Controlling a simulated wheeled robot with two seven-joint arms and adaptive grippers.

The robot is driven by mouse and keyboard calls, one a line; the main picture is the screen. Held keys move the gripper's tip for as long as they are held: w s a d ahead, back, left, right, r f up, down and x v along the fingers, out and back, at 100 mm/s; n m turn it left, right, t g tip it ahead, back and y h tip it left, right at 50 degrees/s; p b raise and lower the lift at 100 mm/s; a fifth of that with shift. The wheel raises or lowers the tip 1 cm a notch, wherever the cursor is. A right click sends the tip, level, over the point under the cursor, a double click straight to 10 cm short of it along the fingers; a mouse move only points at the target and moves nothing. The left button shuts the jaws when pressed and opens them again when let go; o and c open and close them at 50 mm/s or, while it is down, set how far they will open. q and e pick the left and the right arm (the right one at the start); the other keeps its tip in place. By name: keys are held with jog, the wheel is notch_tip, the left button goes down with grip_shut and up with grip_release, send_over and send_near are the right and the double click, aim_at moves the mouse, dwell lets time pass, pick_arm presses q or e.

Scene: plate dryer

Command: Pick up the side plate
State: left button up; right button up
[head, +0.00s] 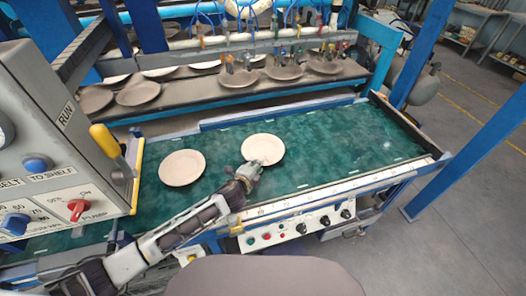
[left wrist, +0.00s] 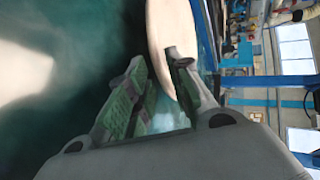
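Two round cream plates lie on the green belt in the head view, one at the left (head: 182,168) and one nearer the middle (head: 263,147). My left gripper (head: 257,165) is at the near rim of the middle plate. In the left wrist view, my left gripper's two fingers (left wrist: 158,72) stand apart, and a cream plate (left wrist: 168,28) shows just beyond and between them. I cannot tell whether the fingers touch the rim. My right gripper is not in view.
A rack with several plates (head: 138,94) stands behind the belt. A control panel (head: 45,150) with a yellow handle (head: 104,141) is at the left. The belt's right part (head: 350,135) is clear. A blue post (head: 470,150) stands at the right.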

pick_arm(q)
jog(key=shift+x, duration=1.3)
jog(key=shift+c, duration=0.4)
grip_shut()
jog(key=shift+r, duration=0.1)
